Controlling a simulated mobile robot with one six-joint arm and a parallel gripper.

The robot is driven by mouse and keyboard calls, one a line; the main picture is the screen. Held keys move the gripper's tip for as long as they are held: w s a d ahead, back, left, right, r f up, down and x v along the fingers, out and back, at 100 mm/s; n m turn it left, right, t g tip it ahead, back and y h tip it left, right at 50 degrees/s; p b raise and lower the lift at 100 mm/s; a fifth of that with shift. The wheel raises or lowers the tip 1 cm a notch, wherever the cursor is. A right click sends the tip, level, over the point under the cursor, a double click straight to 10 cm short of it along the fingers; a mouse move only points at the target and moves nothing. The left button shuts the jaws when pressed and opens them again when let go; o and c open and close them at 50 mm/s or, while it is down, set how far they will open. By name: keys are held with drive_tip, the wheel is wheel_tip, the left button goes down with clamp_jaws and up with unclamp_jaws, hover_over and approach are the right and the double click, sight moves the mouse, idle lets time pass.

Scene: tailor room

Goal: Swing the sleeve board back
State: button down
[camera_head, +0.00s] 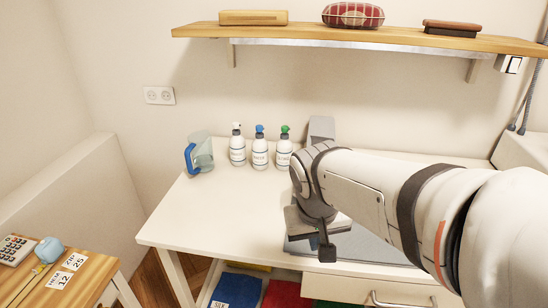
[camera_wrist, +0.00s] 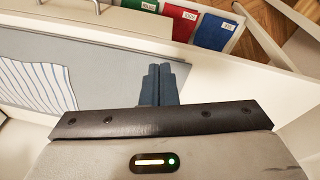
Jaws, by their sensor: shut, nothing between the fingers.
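My gripper (camera_wrist: 161,72) is shut and empty, its two dark fingers together in the wrist view. In the head view my gripper (camera_head: 327,254) hangs over the white table (camera_head: 210,225), above the left part of a grey mat (camera_head: 300,246). I cannot clearly pick out the sleeve board. A grey upright piece (camera_head: 321,128) rises behind my arm, and I cannot tell whether it belongs to the board. My arm hides much of the table's right side. The grey mat also shows in the wrist view (camera_wrist: 110,68), with a blue-striped cloth (camera_wrist: 42,86) left of my fingers.
Three white bottles (camera_head: 260,153) and a clear jug with a blue handle (camera_head: 199,153) stand at the table's back left. A wooden shelf (camera_head: 300,36) hangs above. Blue, red and green folded cloths (camera_wrist: 178,24) lie below the front edge. The table's left part is clear.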

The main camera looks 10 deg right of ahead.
drive_tip(key=w+a+r+m+t+h+p, duration=0.1)
drive_tip(key=w+a+r+h, duration=0.2)
drive_tip(key=w, duration=0.4)
drive_tip(key=w+a+r+t+h, duration=0.1)
drive_tip(key=w+a+r+h, duration=0.15)
drive_tip(key=w+a, duration=0.35)
drive_tip(key=d+r+p+x, duration=0.1)
drive_tip(key=d+p+x, duration=0.1)
drive_tip(key=x, duration=1)
drive_tip(key=shift+d+r+y, duration=0.15)
drive_tip(key=shift+d+y, duration=0.25)
drive_tip(key=shift+y, duration=0.05)
drive_tip(key=shift+s+d, duration=0.1)
